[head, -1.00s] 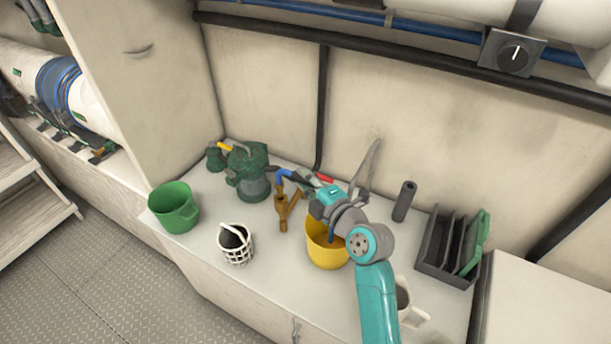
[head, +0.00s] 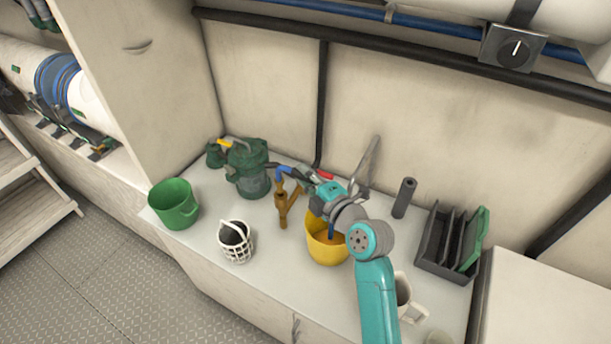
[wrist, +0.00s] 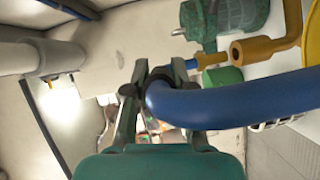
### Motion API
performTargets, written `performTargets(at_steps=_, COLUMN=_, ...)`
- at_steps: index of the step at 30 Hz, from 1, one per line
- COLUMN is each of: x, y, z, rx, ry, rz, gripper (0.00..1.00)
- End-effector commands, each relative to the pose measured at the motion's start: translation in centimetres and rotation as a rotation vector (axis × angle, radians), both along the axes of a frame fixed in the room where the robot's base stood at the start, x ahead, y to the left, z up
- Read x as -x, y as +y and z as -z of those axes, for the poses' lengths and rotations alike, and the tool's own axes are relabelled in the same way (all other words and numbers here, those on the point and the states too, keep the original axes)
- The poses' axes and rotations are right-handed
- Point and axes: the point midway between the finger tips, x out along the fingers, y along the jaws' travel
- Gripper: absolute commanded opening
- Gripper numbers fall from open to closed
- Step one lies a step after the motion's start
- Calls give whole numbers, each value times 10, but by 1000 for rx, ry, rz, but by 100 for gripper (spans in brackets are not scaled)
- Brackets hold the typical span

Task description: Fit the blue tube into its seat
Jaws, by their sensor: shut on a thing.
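The blue tube (wrist: 235,104) runs thick across the wrist view, from the right edge to my gripper (wrist: 158,76). My gripper is shut on it. In the head view a bent blue stretch (head: 284,172) shows beside my gripper (head: 304,178), just above the brass branched fitting (head: 283,207). This fitting also shows in the wrist view (wrist: 258,48), with a short blue piece (wrist: 206,62) near its end. I cannot tell whether tube and fitting touch. The fitting looks like the seat. The tube's end at the jaws is partly hidden.
A green pump (head: 249,172) stands behind the fitting. A green bucket (head: 173,207) and white basket (head: 236,243) stand left, a yellow bucket (head: 323,251) below my arm. A dark cylinder (head: 404,198) and divided rack (head: 437,259) stand right. Bare counter lies between basket and yellow bucket.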

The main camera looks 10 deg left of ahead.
Motion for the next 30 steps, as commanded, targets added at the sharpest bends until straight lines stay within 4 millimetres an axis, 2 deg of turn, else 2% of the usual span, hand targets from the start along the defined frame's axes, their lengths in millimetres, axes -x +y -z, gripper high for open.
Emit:
performTargets(at_steps=13, x=0, y=0, z=0, rx=-1, ry=-1, rz=0, gripper=0)
performTargets(at_steps=30, x=0, y=0, z=12, rx=0, ry=0, rz=0, gripper=0)
